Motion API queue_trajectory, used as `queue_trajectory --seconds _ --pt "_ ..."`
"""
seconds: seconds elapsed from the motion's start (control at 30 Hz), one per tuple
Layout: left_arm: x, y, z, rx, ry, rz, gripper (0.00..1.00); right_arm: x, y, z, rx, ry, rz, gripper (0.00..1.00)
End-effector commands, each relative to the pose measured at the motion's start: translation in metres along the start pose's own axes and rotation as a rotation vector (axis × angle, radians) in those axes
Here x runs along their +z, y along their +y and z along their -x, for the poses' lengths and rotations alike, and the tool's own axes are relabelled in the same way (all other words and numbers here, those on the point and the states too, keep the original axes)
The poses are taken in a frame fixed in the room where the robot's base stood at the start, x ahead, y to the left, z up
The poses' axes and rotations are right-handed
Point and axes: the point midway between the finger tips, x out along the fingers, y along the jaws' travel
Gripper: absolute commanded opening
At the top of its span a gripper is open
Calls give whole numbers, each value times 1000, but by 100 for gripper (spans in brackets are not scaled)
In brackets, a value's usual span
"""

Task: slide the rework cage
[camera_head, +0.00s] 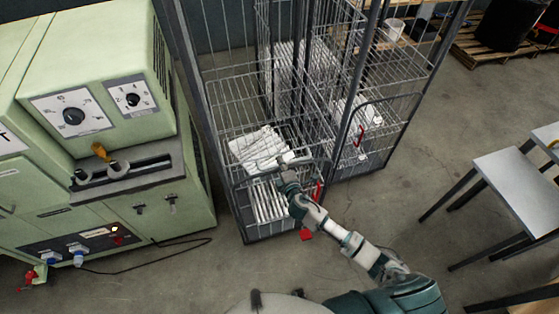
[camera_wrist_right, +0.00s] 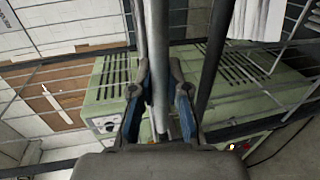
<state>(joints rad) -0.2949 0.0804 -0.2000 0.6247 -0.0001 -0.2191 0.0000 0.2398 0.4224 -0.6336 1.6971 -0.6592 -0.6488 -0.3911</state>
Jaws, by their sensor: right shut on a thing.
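A grey wire roll cage (camera_head: 227,155) stands left of centre in the head view, with white boxed filters (camera_head: 258,148) inside it. My right gripper (camera_head: 287,172) is at the top of its low front gate. In the right wrist view a grey metal bar (camera_wrist_right: 157,45) runs between the two fingers of the right gripper (camera_wrist_right: 159,95), and the gripper is shut on it. A second wire cage (camera_head: 385,105) stands close on the right, also holding white items. I cannot tell by any label which is the rework cage. My left gripper is out of view.
A pale green machine (camera_head: 110,130) with dials stands close to the left of the cages, with a dark cable (camera_head: 150,270) on the floor. Light-topped tables (camera_head: 515,185) stand at the right. Concrete floor (camera_head: 410,170) lies open between.

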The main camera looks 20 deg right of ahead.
Motion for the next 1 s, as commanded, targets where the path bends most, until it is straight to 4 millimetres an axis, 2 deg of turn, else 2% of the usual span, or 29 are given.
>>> queue_trajectory --seconds 0.1,0.27,0.3,0.37,0.67,0.77,0.87,1.0 --pt "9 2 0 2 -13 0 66 2 -4 0 -8 -6 2 0" --pt "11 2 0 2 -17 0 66 2 -4 0 -8 -6 2 0" --pt "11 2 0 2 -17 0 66 2 -4 0 -8 -6 2 25" --pt "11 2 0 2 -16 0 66 2 -4 0 -7 -5 2 40" --pt "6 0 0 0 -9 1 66 1 -1 1 -3 -2 1 41" --pt "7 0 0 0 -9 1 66 1 -1 7 -2 -2 0 41" --pt "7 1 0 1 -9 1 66 1 -2 23 -3 -1 0 41" --pt "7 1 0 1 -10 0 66 1 -3 55 -6 0 0 41"
